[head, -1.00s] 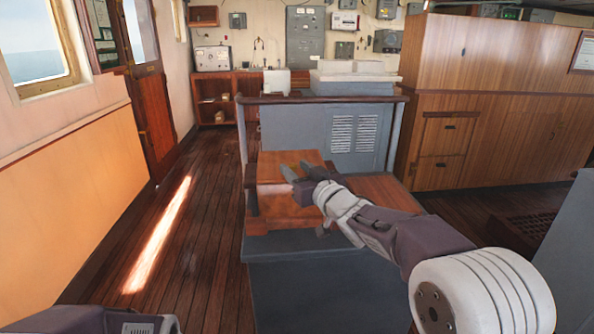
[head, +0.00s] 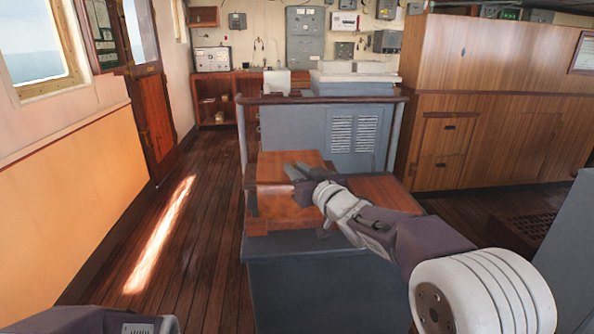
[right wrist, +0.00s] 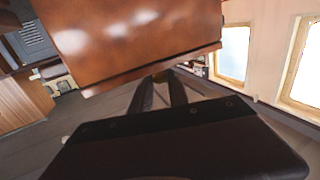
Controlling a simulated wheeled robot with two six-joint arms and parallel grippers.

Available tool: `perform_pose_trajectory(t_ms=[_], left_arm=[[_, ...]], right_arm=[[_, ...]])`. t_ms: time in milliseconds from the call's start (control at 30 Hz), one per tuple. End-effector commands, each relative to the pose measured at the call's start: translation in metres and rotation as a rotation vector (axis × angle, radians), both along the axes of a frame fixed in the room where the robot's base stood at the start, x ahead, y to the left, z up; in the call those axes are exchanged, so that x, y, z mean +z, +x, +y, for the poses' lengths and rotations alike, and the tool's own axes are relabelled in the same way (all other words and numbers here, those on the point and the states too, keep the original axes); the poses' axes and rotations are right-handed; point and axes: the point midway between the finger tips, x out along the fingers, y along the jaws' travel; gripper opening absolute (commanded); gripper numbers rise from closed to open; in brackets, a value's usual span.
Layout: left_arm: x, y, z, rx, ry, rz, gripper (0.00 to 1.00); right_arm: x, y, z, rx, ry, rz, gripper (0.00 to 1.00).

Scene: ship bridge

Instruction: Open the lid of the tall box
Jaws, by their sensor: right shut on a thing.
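The tall box (head: 272,208) is brown wood and stands on the grey platform in the middle of the head view. Its lid (head: 270,166) lies flat on top and looks closed. My right gripper (head: 293,169) reaches in from the right at the lid, with its fingers close together, shut on the lid. In the right wrist view, the fingertips (right wrist: 161,82) meet the lower edge of a glossy brown wooden panel (right wrist: 130,40), and the exact contact is partly hidden. Only a part of my left arm shows at the bottom left; its gripper is out of view.
A lower wooden surface (head: 385,188) adjoins the box on the right, partly behind my arm. A grey cabinet with vents (head: 350,135) and a rail stands behind. Wooden cabinets (head: 490,110) are at right. The plank floor (head: 190,250) at left is clear.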

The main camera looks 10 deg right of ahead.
Motion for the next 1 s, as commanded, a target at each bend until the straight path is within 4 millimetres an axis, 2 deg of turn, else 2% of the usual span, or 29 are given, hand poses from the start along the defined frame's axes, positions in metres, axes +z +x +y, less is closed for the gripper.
perform_pose_trajectory(t_ms=[800,1000], left_arm=[[0.000,0.000,0.000,0.000,0.000,0.000,0.36],[0.016,0.000,0.000,0.000,0.000,0.000,0.36]], right_arm=[[0.000,0.000,0.000,0.000,0.000,0.001,0.00],[0.008,0.001,0.000,0.000,0.000,0.018,0.00]])
